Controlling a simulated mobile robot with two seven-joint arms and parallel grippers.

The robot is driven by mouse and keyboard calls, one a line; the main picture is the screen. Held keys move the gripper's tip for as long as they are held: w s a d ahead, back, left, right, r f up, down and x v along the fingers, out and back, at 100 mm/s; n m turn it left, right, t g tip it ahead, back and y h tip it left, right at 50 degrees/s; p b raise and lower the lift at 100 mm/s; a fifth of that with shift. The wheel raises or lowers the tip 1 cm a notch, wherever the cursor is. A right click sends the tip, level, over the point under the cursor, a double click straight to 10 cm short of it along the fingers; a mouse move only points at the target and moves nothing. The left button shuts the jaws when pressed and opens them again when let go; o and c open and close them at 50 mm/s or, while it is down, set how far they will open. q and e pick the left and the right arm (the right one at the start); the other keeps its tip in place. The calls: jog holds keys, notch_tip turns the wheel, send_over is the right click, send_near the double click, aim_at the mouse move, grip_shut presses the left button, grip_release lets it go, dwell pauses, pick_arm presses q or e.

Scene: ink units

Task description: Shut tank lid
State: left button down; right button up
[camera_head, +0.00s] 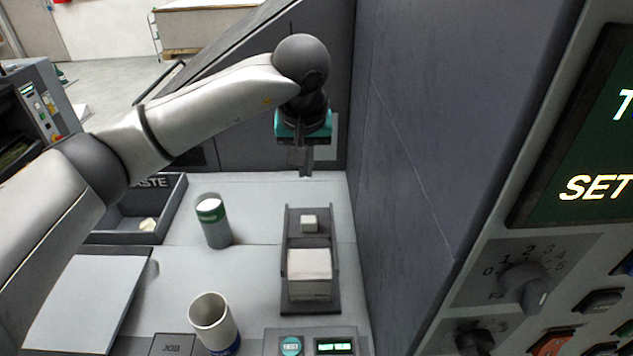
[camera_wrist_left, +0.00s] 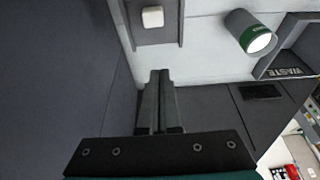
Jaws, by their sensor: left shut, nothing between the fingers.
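I cannot pick out a tank lid for certain in either view. My left gripper (camera_head: 305,172) hangs pointing down at the back of the grey worktop, beside the dark side wall (camera_head: 415,150). Its fingers are together and hold nothing. In the left wrist view the closed fingers (camera_wrist_left: 160,75) show in the middle, with the worktop's pale surface beyond them. A light panel (camera_head: 333,128) on the dark back wall is partly hidden behind the gripper. My right gripper is in neither view.
A dark holder (camera_head: 322,304) with a white block (camera_head: 309,272) and a small white cube (camera_head: 309,223) stands in front of my gripper. A green-banded can (camera_head: 213,225), a white cup (camera_head: 211,312) and a waste bin (camera_head: 172,205) are to the left. A control panel (camera_head: 560,280) is at right.

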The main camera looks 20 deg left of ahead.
pick_arm(q)
send_over(307, 213)
notch_tip(307, 213, down, 5)
jog(key=shift+s+r, duration=0.15)
jog(key=x, duration=0.5)
jog(key=s, duration=0.1)
jog(key=s+p, duration=0.1)
jog(key=shift+s+d+r+p, duration=0.1)
jog(key=shift+s+d+p, duration=0.2)
jog(key=shift+d, duration=0.05)
jog(key=shift+s+d, duration=0.15)
jog(key=shift+s, duration=0.3)
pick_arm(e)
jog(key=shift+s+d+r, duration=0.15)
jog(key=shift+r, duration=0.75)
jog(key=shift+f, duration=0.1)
